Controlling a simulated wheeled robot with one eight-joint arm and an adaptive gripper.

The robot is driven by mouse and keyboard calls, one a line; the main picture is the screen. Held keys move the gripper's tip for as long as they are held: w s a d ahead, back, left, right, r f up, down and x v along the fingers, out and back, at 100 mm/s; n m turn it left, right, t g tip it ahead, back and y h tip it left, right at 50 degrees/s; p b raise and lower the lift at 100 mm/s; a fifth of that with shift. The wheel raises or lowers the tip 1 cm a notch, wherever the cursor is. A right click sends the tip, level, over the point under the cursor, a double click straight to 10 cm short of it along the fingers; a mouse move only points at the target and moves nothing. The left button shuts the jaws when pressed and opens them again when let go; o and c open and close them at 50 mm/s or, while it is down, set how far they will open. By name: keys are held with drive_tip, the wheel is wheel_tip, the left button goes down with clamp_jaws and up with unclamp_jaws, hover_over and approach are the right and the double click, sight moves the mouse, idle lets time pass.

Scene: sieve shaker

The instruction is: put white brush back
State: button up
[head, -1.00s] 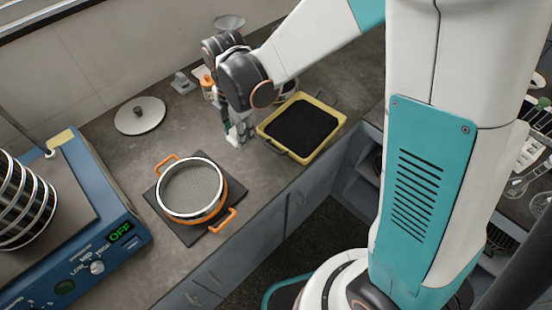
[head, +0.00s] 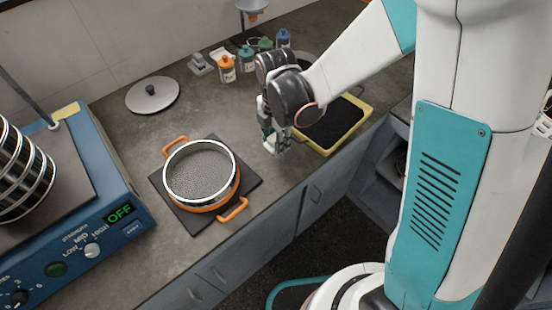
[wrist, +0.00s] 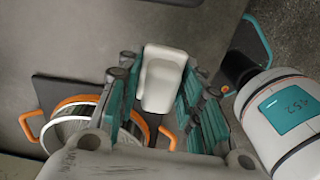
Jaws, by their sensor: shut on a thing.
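The white brush (wrist: 162,82) is between the fingers of my gripper (wrist: 163,105) in the wrist view, with its pale, block-like end showing. In the head view, my gripper (head: 272,138) is shut on it, and only a small white bit of the brush (head: 270,147) shows under the fingertips. The gripper hangs over the counter just left of the yellow-rimmed tray (head: 335,145) and to the right of the sieve. Whether the brush touches the counter cannot be told. The rest of the brush is hidden by the fingers.
An orange-handled sieve (head: 200,172) sits on a dark square mat (head: 245,184). A round lid (head: 152,95) lies behind it. Several small bottles (head: 227,69) stand at the back. The blue shaker (head: 110,180) reads OFF at left. Bare counter lies between the lid and gripper.

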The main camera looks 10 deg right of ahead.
sight(276, 161)
drive_tip(key=shift+f+b, duration=1.7)
drive_tip(key=shift+f, duration=1.2)
drive_tip(key=shift+f, duration=0.2)
drive_tip(key=o, duration=1.1)
drive_tip(key=shift+r, duration=0.15)
wheel_tip(276, 161, up, 12)
drive_tip(key=p, duration=0.4)
